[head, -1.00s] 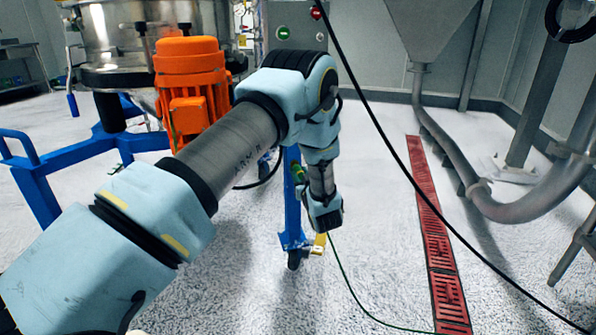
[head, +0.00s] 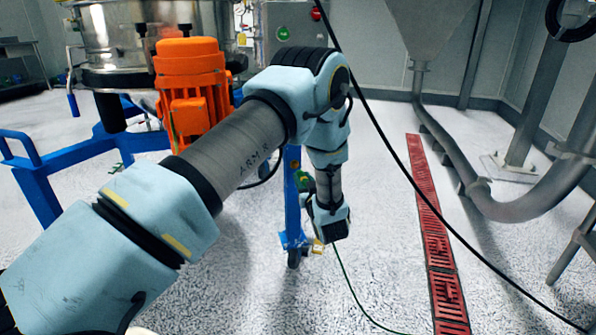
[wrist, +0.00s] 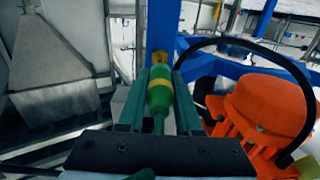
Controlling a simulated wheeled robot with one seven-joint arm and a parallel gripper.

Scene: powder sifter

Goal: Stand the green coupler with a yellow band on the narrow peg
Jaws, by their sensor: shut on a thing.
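The green coupler with a yellow band (wrist: 160,92) is in the middle of the wrist view, with a brass-coloured end at its far tip. My gripper (wrist: 160,80) is shut on it, with one dark green finger along each side. In the head view my wrist hangs in front of the blue frame's post, and the fingers cannot be made out clearly. A small green part shows by that post; I cannot tell whether it is the coupler. I cannot make out the narrow peg in either view.
The orange motor (head: 190,85) under the steel sifter stands left of my arm and close to my gripper in the wrist view (wrist: 262,108). The blue wheeled frame (head: 291,205) is beside my wrist. A black cable crosses on the right.

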